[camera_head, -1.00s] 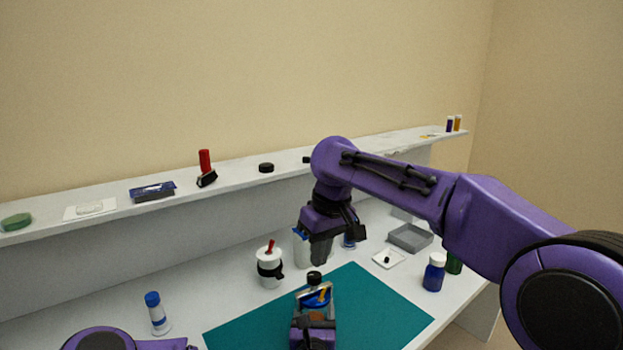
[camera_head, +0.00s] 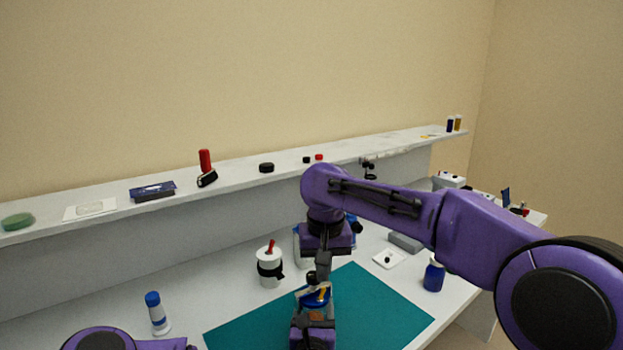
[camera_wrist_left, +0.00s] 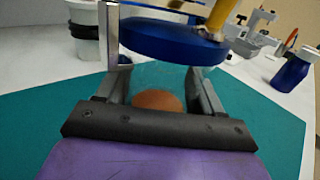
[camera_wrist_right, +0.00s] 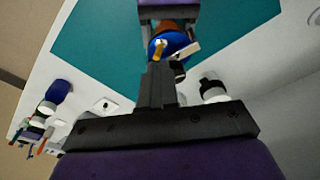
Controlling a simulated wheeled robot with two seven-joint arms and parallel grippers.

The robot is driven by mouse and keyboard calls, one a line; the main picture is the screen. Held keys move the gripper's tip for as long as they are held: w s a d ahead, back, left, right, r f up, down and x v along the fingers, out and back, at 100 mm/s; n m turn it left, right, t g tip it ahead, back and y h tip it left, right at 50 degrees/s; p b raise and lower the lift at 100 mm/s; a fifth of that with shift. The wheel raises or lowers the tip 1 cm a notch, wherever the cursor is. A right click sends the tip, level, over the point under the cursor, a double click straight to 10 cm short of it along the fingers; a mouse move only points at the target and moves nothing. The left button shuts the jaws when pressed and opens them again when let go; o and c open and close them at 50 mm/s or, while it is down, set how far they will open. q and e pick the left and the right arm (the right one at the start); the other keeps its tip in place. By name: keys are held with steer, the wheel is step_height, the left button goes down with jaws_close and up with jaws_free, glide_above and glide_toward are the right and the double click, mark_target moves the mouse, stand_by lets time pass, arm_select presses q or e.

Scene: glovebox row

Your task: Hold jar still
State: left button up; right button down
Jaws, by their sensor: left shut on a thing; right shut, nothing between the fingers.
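The jar has a blue lid (camera_wrist_left: 165,42) and a clear body (camera_wrist_left: 158,82) with something reddish-brown inside. It sits between the fingers of my left gripper (camera_wrist_left: 165,85), which is shut on it. In the head view the blue lid (camera_head: 313,301) shows at the front middle, above my left gripper (camera_head: 314,315). A yellow piece (camera_wrist_left: 222,15) stands at the lid's top. My right gripper (camera_head: 322,270) is shut and empty, pointing down just above and behind the lid. In the right wrist view its closed fingers (camera_wrist_right: 157,75) point toward the lid (camera_wrist_right: 175,42); contact cannot be told.
A teal mat (camera_head: 375,305) covers the front middle. A white cup with a black band (camera_head: 269,268) stands behind it. A blue-capped bottle (camera_head: 157,314) stands left, a blue bottle (camera_head: 433,274) right.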

steer(key=shift+s+f, duration=0.1)
steer(key=shift+f, duration=0.8)
steer(key=shift+a, duration=0.2)
steer(key=shift+a, duration=1.1)
